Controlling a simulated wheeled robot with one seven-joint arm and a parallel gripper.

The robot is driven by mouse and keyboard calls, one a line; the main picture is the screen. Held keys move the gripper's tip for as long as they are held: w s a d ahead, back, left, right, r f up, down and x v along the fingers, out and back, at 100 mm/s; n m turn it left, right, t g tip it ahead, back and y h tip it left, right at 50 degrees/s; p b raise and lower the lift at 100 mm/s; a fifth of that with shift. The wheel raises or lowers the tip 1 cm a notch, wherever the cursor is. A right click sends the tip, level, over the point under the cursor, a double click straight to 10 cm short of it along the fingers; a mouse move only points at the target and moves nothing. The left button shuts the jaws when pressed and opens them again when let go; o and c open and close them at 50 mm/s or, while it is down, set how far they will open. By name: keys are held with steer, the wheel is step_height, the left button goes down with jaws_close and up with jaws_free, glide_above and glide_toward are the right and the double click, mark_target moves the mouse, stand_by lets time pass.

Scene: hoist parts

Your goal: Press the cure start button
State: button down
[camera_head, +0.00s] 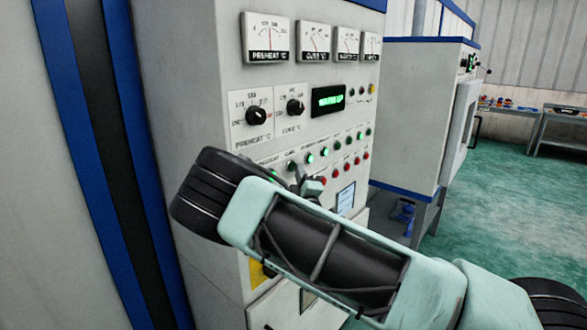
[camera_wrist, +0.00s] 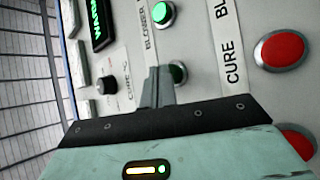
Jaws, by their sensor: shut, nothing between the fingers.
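In the wrist view, an unlit dark green button (camera_wrist: 179,72) sits in a metal ring on the panel. It lines up with the CURE label (camera_wrist: 233,62) and a red button (camera_wrist: 281,50); its own label is hidden behind my fingers. My gripper (camera_wrist: 158,72) is shut and empty, with its fingertips at the edge of the green button and covering part of it. I cannot tell whether they touch. In the head view, my gripper (camera_head: 310,187) is in front of the button rows, partly hidden by my arm.
A lit green button (camera_wrist: 163,14) is close by in the wrist view. Another red button (camera_wrist: 298,140) is partly behind my gripper. The cabinet panel (camera_head: 215,110) also carries gauges, two knobs and a green display (camera_head: 328,99). Open floor (camera_head: 500,220) lies to the right.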

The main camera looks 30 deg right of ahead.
steer(key=shift+w+a, duration=0.1)
steer(key=shift+w, duration=0.25)
stand_by(0.4)
steer(key=shift+s, duration=0.1)
steer(key=shift+s+d+b, duration=0.25)
steer(key=shift+s+b, duration=0.1)
steer(key=shift+s, duration=0.35)
steer(key=shift+s, duration=0.1)
steer(key=shift+s+d, duration=0.3)
steer(key=shift+s, duration=0.45)
steer(key=shift+s+d, duration=0.3)
steer(key=shift+s, duration=0.45)
steer(key=shift+s+d, duration=0.3)
steer(key=shift+s, duration=0.45)
